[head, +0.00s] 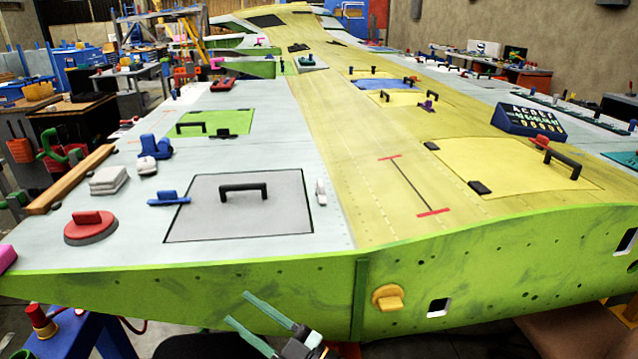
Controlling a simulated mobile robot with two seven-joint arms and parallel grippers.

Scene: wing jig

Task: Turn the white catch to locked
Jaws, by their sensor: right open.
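The white catch (320,192) sits on the pale wing skin just outside the right edge of the grey panel (285,214). Its long side runs roughly along that edge, and it does not appear to reach over the panel. The grey panel has a black handle (243,190) in its middle. My right gripper (237,307) is low in the head view, in front of the green wing edge. Its two teal fingers are apart with nothing between them, well below the white catch. My left gripper is out of view.
A blue catch (168,200) lies across the panel's left edge. A red-topped round knob (88,226), white blocks (108,181) and a wooden bar (70,180) lie further left. The green wing edge (200,290) stands between my gripper and the top. A yellow knob (388,298) sticks out of it.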

